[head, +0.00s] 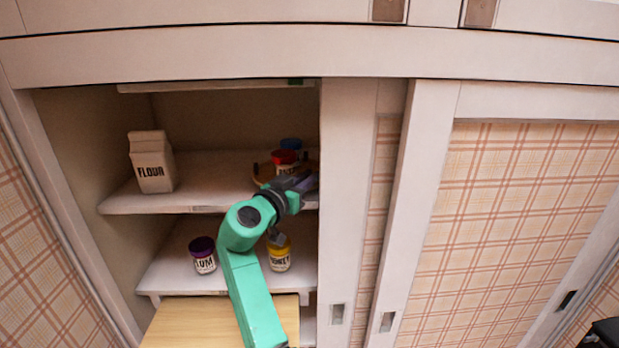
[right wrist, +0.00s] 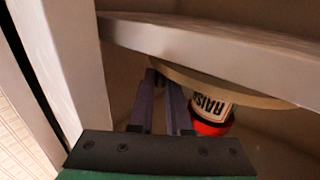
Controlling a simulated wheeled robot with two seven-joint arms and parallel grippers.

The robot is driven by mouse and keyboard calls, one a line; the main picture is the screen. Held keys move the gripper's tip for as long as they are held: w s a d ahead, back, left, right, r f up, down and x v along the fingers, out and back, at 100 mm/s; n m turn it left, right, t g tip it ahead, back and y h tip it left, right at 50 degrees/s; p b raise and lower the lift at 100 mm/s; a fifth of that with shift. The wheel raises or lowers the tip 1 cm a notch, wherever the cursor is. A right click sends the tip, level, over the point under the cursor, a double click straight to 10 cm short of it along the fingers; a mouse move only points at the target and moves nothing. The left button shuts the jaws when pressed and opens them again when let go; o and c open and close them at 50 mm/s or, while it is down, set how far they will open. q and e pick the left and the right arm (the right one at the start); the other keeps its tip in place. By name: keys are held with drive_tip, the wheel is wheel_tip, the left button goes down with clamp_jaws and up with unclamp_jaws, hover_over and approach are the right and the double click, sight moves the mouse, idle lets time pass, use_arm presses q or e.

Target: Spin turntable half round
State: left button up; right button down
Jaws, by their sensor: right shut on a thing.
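The turntable (head: 262,179) is a round wooden disc with small dark pegs, at the right end of the upper shelf. The right wrist view shows it upside down as a tan disc (right wrist: 240,95). It bears a red-lidded jar (head: 284,157), whose label starts "RAISI" in the right wrist view (right wrist: 209,104), and a blue-lidded jar (head: 291,144) behind. My right gripper (head: 303,183) is at the turntable's near right edge. In the right wrist view its fingers (right wrist: 160,82) are shut on what looks like a dark peg at the rim; the grip is partly hidden. My left gripper is not in view.
A flour carton (head: 153,163) stands left on the upper shelf (head: 205,188). A purple-lidded jar (head: 203,255) and a yellow-lidded jar (head: 279,252) stand on the lower shelf. A white sliding-door frame (head: 345,200) stands close to the right of my gripper.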

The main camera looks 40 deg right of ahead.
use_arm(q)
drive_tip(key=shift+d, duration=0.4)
use_arm(e)
drive_tip(key=shift+f, duration=0.15)
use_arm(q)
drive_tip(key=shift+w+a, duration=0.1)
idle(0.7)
